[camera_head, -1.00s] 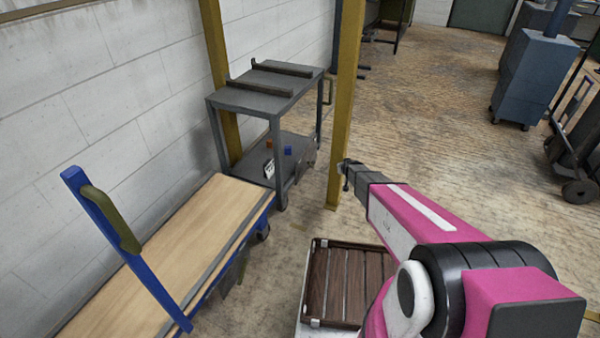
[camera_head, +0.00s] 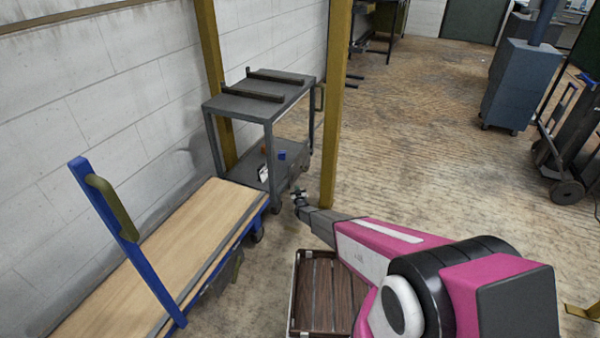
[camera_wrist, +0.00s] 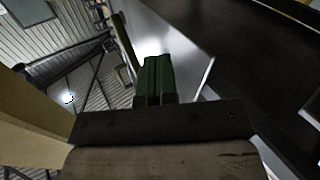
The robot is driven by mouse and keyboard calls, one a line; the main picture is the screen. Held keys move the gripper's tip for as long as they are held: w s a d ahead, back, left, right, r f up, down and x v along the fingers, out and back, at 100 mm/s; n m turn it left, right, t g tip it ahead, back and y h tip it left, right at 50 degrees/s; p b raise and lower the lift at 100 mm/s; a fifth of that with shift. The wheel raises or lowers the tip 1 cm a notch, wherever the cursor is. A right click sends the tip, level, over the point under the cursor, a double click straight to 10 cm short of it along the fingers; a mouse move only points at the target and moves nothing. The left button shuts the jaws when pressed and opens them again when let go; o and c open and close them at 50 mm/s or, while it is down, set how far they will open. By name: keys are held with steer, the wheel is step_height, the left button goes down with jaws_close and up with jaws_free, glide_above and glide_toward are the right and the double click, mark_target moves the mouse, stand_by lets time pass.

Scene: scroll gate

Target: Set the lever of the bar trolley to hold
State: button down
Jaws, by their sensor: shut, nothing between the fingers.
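The grey two-level trolley (camera_head: 262,108), with two dark bars (camera_head: 274,76) across its top, stands against the wall; I take it to be the bar trolley. An olive handle (camera_head: 320,97) is at its far right end. I cannot pick out a lever or its setting. My gripper (camera_head: 299,194) is low in front of the trolley's right side, left of the yellow post, apparently apart from both. In the wrist view my shut, empty fingers (camera_wrist: 155,76) point up past a dark panel (camera_wrist: 265,50), probably the trolley, with an olive bar (camera_wrist: 124,45) beyond.
A yellow post (camera_head: 335,110) stands right beside my gripper. A blue platform trolley (camera_head: 190,240) with a wooden deck is at the left. A brown slatted crate (camera_head: 322,290) is below my arm. Open floor (camera_head: 420,130) lies to the right.

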mark_target(304, 169)
steer(key=shift+a+f, duration=0.4)
steer(key=shift+f, duration=0.05)
steer(key=w+d+r, duration=0.2)
steer(key=w+r, duration=0.3)
steer(key=w, duration=0.1)
steer(key=shift+w+d+r, duration=0.15)
steer(key=shift+d+r, duration=0.05)
steer(key=shift+r, duration=0.15)
stand_by(2.2)
steer(key=shift+w+d+r, duration=0.1)
steer(key=shift+w+r, duration=0.15)
